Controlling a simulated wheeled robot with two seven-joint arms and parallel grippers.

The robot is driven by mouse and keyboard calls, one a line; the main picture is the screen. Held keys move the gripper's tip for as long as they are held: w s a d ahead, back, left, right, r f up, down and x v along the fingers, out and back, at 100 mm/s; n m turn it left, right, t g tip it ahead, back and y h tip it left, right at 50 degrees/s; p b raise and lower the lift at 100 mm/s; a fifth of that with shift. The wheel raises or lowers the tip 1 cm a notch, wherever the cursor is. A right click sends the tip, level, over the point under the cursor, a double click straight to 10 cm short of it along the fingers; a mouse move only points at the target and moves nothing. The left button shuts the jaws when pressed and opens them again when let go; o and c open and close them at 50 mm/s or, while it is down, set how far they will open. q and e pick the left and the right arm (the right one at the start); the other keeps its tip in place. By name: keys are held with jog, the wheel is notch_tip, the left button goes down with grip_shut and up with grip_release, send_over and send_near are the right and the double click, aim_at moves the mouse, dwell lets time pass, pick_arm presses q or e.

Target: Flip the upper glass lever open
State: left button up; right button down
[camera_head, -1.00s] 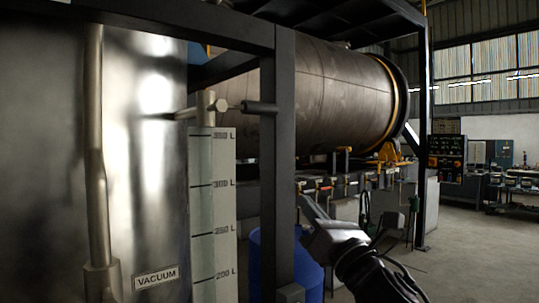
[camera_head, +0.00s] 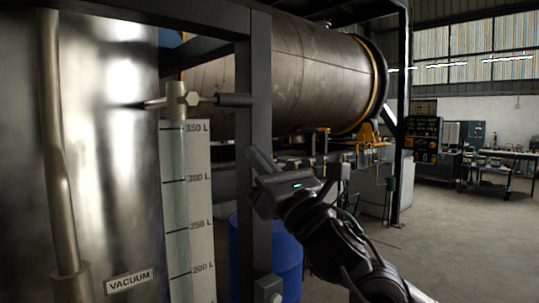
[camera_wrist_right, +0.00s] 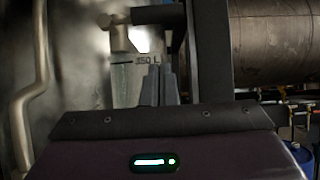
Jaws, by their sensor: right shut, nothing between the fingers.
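The upper glass lever (camera_head: 235,100) is a dark horizontal handle on a metal valve fitting (camera_head: 178,101) at the top of the graduated sight glass (camera_head: 187,200). It points right, across the dark frame post. It also shows at the top of the right wrist view (camera_wrist_right: 158,14). My right gripper (camera_head: 251,152) is below and slightly right of the lever, apart from it, in front of the post. Its fingers (camera_wrist_right: 162,84) are shut and empty, pointing up toward the valve in the wrist view. My left gripper is out of view.
A shiny vacuum tank (camera_head: 105,150) stands at the left with a vertical pipe. The dark frame post (camera_head: 254,190) is close to my right gripper. A blue drum (camera_head: 285,250) stands behind it, and a large horizontal cylinder (camera_head: 300,75) lies beyond. Open floor is at the right.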

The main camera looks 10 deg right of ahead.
aim_at(221, 100)
jog(key=w+a+r+p, duration=0.2)
jog(key=w+r+p, duration=0.1)
jog(key=r+p, duration=0.2)
jog(key=shift+w+a+r, duration=0.3)
jog(key=shift+r, duration=0.45)
jog(key=shift+w+f, duration=0.1)
jog(key=shift+d+r+n+y+b, duration=0.1)
jog(key=shift+r+n+y+b, duration=0.25)
jog(key=shift+n, duration=0.25)
